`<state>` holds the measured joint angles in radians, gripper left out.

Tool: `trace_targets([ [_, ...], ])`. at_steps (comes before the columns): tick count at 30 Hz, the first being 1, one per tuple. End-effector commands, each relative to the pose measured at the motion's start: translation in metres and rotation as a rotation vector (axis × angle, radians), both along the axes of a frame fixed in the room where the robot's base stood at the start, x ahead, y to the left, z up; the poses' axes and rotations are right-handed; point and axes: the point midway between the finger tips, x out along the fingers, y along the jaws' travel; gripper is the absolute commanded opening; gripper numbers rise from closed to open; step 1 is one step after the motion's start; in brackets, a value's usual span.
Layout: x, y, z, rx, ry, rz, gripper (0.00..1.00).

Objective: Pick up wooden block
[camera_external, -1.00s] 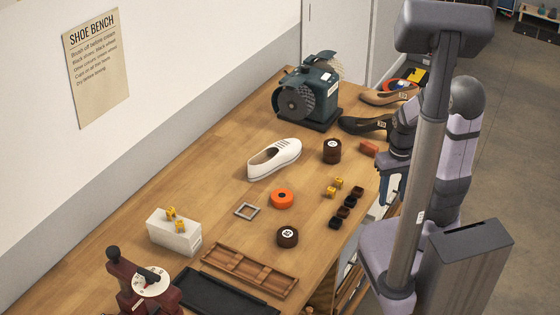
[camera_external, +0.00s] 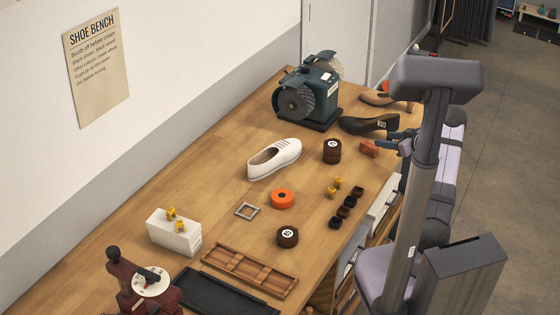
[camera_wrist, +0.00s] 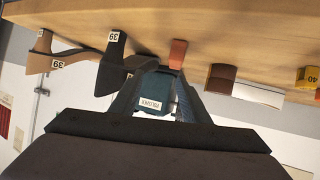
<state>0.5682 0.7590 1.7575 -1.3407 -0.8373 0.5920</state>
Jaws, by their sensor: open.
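A small reddish-orange block (camera_external: 368,149), which looks like the wooden block, sits near the right edge of the wooden bench, beside a black shoe form. It also shows in the wrist view (camera_wrist: 178,54), top centre, just beyond my fingertips and a little right of their middle. My gripper (camera_external: 396,141) is open and empty at the bench's right edge, just right of the block and apart from it. Its two fingers also show in the wrist view (camera_wrist: 163,76). Part of the gripper is hidden behind my arm in the external view.
The black shoe form (camera_external: 369,124) lies close behind the block, with a tan one (camera_external: 378,98) farther back. A green polisher (camera_external: 308,92) stands beyond. A dark round tin (camera_external: 332,151) is left of the block, and small yellow and dark cubes (camera_external: 347,203) lie nearer the camera.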

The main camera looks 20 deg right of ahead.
Motion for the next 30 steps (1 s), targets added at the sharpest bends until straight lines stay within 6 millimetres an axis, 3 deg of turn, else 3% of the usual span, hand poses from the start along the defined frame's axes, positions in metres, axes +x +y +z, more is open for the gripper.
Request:
trace_targets([
  [1,-0.003,-0.001,-0.013,0.027,-0.007,0.035,0.42],
  [3,-0.008,0.001,-0.02,0.059,-0.014,0.085,0.42],
  [12,-0.019,0.007,-0.029,0.111,-0.019,0.166,0.42],
  [30,0.006,0.022,-0.037,0.109,-0.018,0.167,0.42],
])
